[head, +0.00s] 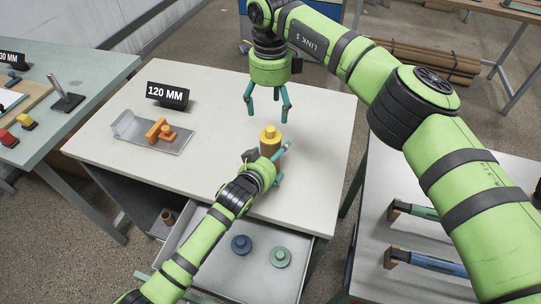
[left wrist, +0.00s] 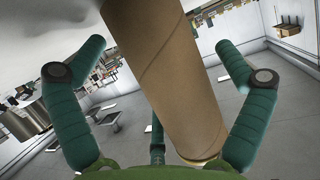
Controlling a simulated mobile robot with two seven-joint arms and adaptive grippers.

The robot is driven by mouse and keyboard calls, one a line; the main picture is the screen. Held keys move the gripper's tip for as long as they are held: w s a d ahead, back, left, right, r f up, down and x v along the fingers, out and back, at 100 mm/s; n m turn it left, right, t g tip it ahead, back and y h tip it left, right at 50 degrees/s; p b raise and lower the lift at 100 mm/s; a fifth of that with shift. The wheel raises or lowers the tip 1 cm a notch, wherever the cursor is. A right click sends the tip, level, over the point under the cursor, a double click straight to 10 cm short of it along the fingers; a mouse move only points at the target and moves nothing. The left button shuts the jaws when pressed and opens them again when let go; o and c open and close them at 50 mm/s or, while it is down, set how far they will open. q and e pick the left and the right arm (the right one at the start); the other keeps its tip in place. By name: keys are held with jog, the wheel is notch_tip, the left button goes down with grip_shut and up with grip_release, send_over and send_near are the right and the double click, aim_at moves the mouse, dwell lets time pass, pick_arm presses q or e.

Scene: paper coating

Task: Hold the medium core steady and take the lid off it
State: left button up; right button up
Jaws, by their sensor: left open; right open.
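The medium core is a brown cardboard tube, standing upright on the white table; in the head view its yellow lid (head: 270,133) sits on its top and the tube below is mostly hidden. In the left wrist view the core (left wrist: 165,70) runs between the fingers, with a yellow edge at one end. My left gripper (head: 281,163) is open, its fingers on either side of the core with gaps showing in the wrist view. My right gripper (head: 268,112) is open and empty, fingers pointing down, behind and above the lid in the head view.
An open drawer (head: 262,285) below the table's front edge holds a blue lid (head: 241,244) and a green lid (head: 281,257). A metal tray (head: 178,146) with an orange part (head: 158,131) and a 120 MM sign (head: 168,95) stand at the left. The table between is clear.

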aim_at(270, 129)
jog(key=shift+s+r, duration=0.15)
jog(key=shift+s, duration=0.1)
pick_arm(q)
jog(key=shift+w+d+f, duration=0.1)
jog(key=shift+w+d, duration=0.05)
jog(key=shift+w, duration=0.05)
pick_arm(e)
jog(key=shift+w, duration=0.2)
pick_arm(q)
jog(key=c, duration=1.7)
jog(key=shift+c, duration=0.2)
pick_arm(e)
jog(key=c, duration=0.3)
jog(key=shift+s, duration=0.1)
jog(key=shift+c, duration=0.8)
jog(key=shift+r+m, duration=0.5)
jog(key=shift+m, duration=0.4)
notch_tip(270, 129, up, 4)
jog(key=s+d+m+t, duration=0.1)
jog(key=s+m, duration=0.1)
jog(key=m, duration=0.4)
jog(key=shift+m+t+y, duration=0.3)
jog(key=shift+y, duration=0.1)
jog(key=f, duration=0.4)
jog(key=w+f, duration=0.1)
jog(key=f, duration=0.3)
jog(key=w+a+f, duration=0.1)
jog(key=f, duration=0.3)
